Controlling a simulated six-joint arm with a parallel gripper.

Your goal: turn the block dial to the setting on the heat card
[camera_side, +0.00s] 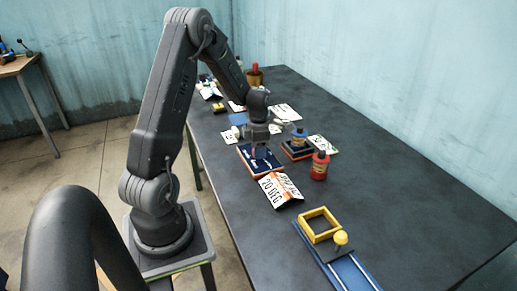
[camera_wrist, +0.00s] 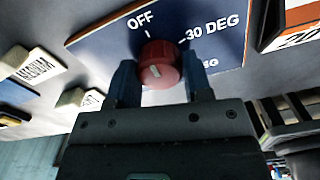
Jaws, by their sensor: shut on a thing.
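The red dial (camera_wrist: 160,62) sits on a blue panel (camera_wrist: 105,42) printed "OFF", "30 DEG" and another label partly hidden by the dial and my gripper. A pale mark shows on the dial's face; I cannot tell for sure which setting it points at. My gripper (camera_wrist: 160,80) is shut on the dial, one blue finger on each side. In the side view, my gripper (camera_side: 262,150) is down over the blue panel (camera_side: 245,154). The heat card (camera_side: 279,190), white and orange, stands in front of the panel and appears to read "20 DEG". Its edge shows at right in the wrist view (camera_wrist: 298,38).
A yellow frame (camera_side: 320,225) on a blue-railed slide is at the front. Other cards and bottles lie behind. The table's right side is clear.

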